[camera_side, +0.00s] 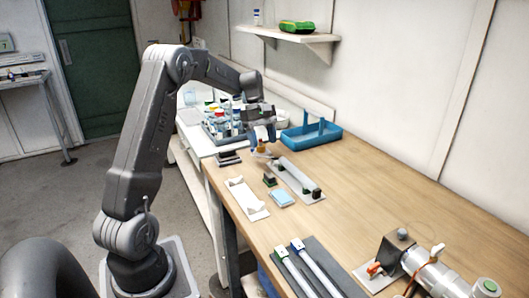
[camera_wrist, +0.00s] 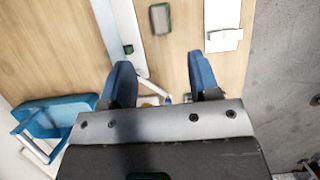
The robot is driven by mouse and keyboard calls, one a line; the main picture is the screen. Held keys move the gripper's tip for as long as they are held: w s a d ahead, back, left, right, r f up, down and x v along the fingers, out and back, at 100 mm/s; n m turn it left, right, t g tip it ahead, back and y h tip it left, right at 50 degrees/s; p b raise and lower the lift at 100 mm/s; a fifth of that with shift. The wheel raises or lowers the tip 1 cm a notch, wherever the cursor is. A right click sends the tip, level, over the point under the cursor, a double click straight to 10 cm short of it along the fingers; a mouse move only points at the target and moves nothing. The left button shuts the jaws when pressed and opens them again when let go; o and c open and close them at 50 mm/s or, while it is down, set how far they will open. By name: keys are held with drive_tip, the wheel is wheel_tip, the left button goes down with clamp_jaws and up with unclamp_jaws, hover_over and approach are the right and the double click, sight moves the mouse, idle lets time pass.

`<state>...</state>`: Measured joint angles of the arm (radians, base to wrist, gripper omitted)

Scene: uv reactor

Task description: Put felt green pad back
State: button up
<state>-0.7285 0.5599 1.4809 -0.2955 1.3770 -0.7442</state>
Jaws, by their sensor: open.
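A small dark block with green edges (camera_side: 270,180), which may be the felt green pad, lies on the wooden bench between two pale plates. It also shows in the wrist view (camera_wrist: 160,18), ahead of the fingers. A second small green piece (camera_wrist: 128,50) sits on the long pale plate (camera_wrist: 117,28). My gripper (camera_side: 262,140) is open above the bench, behind the block and apart from it. Its two blue fingers (camera_wrist: 160,65) are spread with no pad between them. The felt surface itself cannot be made out.
A short white plate with upright pieces (camera_side: 246,198) lies near the bench's left edge. A light blue pad (camera_side: 282,198) lies in front of the block. A blue tray (camera_side: 325,136) and bottles in a rack (camera_side: 222,128) stand behind. The bench's right middle is clear.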

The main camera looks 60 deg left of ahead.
drive_tip(key=s+d+r+m+t+y, duration=0.1)
drive_tip(key=s+d+r+m, duration=0.25)
drive_tip(key=d, duration=0.35)
drive_tip(key=s+d+r+m+t+y, duration=0.1)
drive_tip(key=s+d+r+m+y, duration=0.2)
drive_tip(key=d, duration=0.5)
drive_tip(key=s+d+r+m+t, duration=0.1)
drive_tip(key=s+d+r+m, duration=0.35)
drive_tip(key=d, duration=0.25)
drive_tip(key=s+d+f+m+t, duration=0.2)
drive_tip(key=s+d+m, duration=0.4)
drive_tip(key=s, duration=0.3)
drive_tip(key=shift+f+m+t, duration=0.3)
drive_tip(key=shift+f+m, duration=0.1)
drive_tip(key=shift+m, duration=0.1)
